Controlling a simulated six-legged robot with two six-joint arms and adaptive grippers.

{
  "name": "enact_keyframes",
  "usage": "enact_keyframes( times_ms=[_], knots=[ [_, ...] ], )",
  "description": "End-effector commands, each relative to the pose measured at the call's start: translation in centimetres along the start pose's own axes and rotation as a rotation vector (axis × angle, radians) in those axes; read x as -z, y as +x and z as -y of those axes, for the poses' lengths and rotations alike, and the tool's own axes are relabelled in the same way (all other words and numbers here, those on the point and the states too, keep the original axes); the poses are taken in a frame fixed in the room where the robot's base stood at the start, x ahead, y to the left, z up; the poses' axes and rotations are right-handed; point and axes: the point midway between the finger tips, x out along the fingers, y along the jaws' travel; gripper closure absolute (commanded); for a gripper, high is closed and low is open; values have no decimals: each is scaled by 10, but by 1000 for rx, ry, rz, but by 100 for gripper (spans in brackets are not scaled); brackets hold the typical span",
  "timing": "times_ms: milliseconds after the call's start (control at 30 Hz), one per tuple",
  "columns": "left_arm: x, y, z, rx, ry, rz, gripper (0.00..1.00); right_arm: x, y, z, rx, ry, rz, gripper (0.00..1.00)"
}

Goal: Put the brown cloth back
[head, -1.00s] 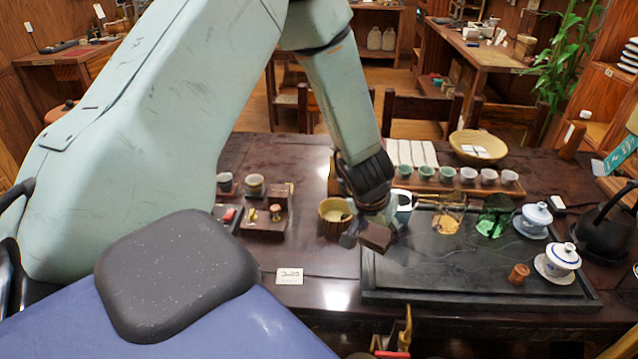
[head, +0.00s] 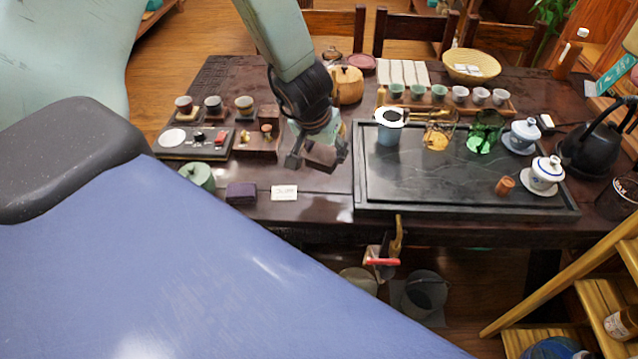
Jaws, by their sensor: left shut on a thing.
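My left gripper (head: 317,153) comes down from above over the table, between the wooden tea-ware stand and the black tea tray. It is shut on the small folded brown cloth (head: 322,160), which shows between its fingers and looks held just above the table (head: 318,205); the exact gap is hard to tell. The gripper hides part of the cloth. A purple folded cloth (head: 241,194) lies flat near the table's front edge, left of a small white label card (head: 284,192). My right gripper is not in view.
A green lidded pot (head: 198,176) is at front left. Bare table lies below the gripper.

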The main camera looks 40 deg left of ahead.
Motion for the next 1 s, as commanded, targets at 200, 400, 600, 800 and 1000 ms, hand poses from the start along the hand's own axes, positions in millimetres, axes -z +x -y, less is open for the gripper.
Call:
enact_keyframes(
  times_ms=[200,400,600,800,1000],
  knots=[
    [-6,19,-1,0,11,0,70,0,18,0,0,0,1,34],
    [-17,44,-1,0,11,0,70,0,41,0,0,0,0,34],
    [-24,59,0,1,8,0,70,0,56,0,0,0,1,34],
    [-28,67,1,1,7,0,70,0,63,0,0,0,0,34],
    [-37,88,1,1,7,0,70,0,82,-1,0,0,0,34]
  ],
)
